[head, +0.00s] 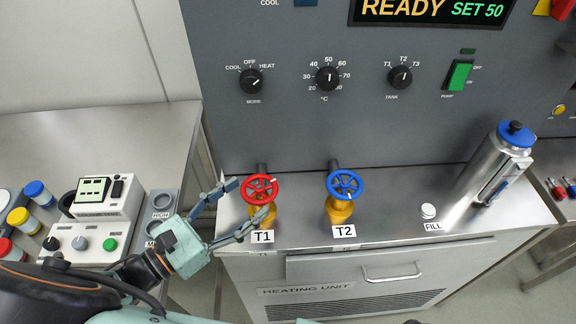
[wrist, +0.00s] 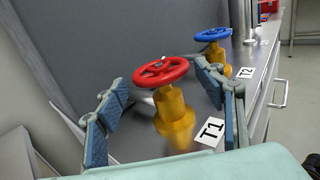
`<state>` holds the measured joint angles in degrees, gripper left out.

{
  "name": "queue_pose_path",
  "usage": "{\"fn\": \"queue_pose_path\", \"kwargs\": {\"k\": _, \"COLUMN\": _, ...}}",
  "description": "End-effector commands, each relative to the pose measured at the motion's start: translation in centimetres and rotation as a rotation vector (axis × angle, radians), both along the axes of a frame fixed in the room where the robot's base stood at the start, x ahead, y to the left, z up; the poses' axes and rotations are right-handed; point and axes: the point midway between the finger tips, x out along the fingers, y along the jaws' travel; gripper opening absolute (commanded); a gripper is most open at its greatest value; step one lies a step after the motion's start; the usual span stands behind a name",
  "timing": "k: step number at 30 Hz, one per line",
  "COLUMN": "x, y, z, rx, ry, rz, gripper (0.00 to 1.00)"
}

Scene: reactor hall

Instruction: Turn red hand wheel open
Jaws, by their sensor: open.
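The red hand wheel (head: 259,188) sits on a brass valve body labelled T1 on the steel ledge of the heating unit. It also shows in the wrist view (wrist: 160,72), above its brass body (wrist: 174,115). A small pale mark shows on its rim. My gripper (head: 240,206) is open at the wheel's left front, one finger reaching behind-left of it and the other in front. In the wrist view my gripper (wrist: 165,95) has its fingers spread on either side of the valve. Whether a finger touches the wheel cannot be told.
A blue hand wheel (head: 345,184) on the T2 valve stands close to the right. A steel cylinder with a blue cap (head: 496,165) stands at the ledge's right. The control panel (head: 310,120) rises behind. A bench with small instruments (head: 108,200) is at left.

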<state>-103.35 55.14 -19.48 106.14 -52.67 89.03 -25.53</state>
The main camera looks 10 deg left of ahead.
Motion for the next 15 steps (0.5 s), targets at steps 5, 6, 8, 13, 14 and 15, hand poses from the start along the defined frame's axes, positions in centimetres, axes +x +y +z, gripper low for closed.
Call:
{"fn": "queue_pose_path", "kwargs": {"k": 5, "x": 2.1, "y": -1.5, "z": 0.2, "rx": -0.002, "ry": -0.001, "rz": -0.003, "gripper": 0.63}}
{"fn": "queue_pose_path", "kwargs": {"k": 6, "x": 2.8, "y": -1.9, "z": 0.2, "rx": -0.004, "ry": -0.002, "rz": -0.004, "gripper": 0.63}}
{"fn": "queue_pose_path", "kwargs": {"k": 8, "x": 3.8, "y": -2.6, "z": 0.2, "rx": -0.004, "ry": -0.002, "rz": -0.004, "gripper": 0.63}}
{"fn": "queue_pose_path", "kwargs": {"k": 13, "x": 6.4, "y": -4.2, "z": 0.2, "rx": -0.002, "ry": -0.001, "rz": -0.003, "gripper": 0.63}}
{"fn": "queue_pose_path", "kwargs": {"k": 14, "x": 6.8, "y": -4.4, "z": 0.2, "rx": -0.003, "ry": -0.001, "rz": -0.003, "gripper": 0.63}}
{"fn": "queue_pose_path", "kwargs": {"k": 15, "x": 7.3, "y": -4.7, "z": 0.2, "rx": -0.003, "ry": -0.001, "rz": -0.003, "gripper": 0.63}}
